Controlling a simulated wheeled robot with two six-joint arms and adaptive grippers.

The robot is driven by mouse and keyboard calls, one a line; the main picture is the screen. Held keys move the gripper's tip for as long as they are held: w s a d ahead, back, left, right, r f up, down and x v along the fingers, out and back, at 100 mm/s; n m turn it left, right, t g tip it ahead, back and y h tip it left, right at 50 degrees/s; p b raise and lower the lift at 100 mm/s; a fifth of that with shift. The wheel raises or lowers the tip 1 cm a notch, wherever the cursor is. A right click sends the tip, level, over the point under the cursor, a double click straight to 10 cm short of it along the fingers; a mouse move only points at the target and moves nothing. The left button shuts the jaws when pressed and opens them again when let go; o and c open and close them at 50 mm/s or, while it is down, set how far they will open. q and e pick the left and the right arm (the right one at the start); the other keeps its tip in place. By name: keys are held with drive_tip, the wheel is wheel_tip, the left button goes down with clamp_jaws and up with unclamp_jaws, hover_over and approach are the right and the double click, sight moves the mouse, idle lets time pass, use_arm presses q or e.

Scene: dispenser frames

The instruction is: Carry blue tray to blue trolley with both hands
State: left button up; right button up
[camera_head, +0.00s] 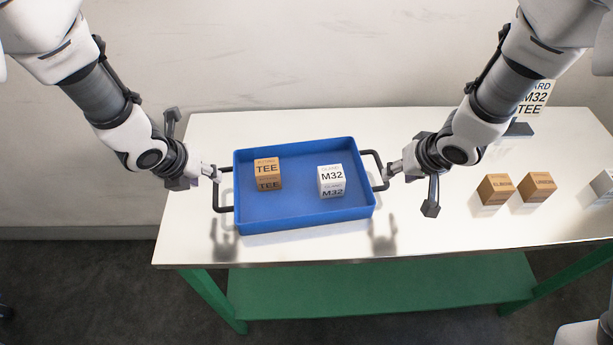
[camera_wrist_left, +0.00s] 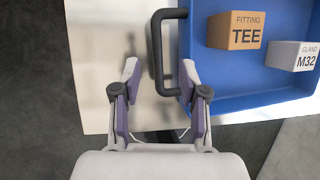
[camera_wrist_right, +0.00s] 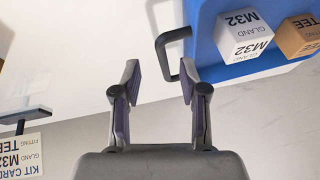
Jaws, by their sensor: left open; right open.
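The blue tray (camera_head: 300,211) rests on the white-topped table, with a black handle at each short side. In it are an orange box marked TEE (camera_head: 267,173) and a white box marked M32 (camera_head: 331,181), standing apart. My left gripper (camera_head: 215,174) is open at the tray's left handle (camera_head: 222,197); in the left wrist view the handle bar (camera_wrist_left: 157,55) lies between and just ahead of the fingers. My right gripper (camera_head: 388,174) is open at the right handle (camera_head: 378,168); in the right wrist view that handle (camera_wrist_right: 162,52) lies ahead of the fingers. No blue trolley is visible.
The table (camera_head: 440,235) has green legs and a green lower shelf (camera_head: 380,290). Two orange boxes (camera_head: 496,189) (camera_head: 537,187) and a white box (camera_head: 603,185) stand at the right. A kit card (camera_head: 535,97) stands behind them. A wall is behind the table.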

sight(214, 185)
use_arm(q)
drive_tip(key=x, duration=0.6)
drive_tip(key=shift+w+a+f, duration=0.1)
drive_tip(key=shift+a+f, duration=0.1)
use_arm(e)
drive_tip(key=x, duration=0.6)
drive_tip(key=shift+a+f, duration=0.15)
drive_tip(key=shift+a, duration=0.15)
use_arm(q)
drive_tip(key=shift+w+f, duration=0.1)
drive_tip(key=shift+f, duration=0.4)
use_arm(e)
drive_tip(key=shift+a+f, duration=0.2)
drive_tip(key=shift+f, duration=0.35)
drive_tip(key=shift+d, duration=0.1)
use_arm(q)
clamp_jaws()
use_arm(e)
clamp_jaws()
drive_tip(key=shift+w, duration=0.1)
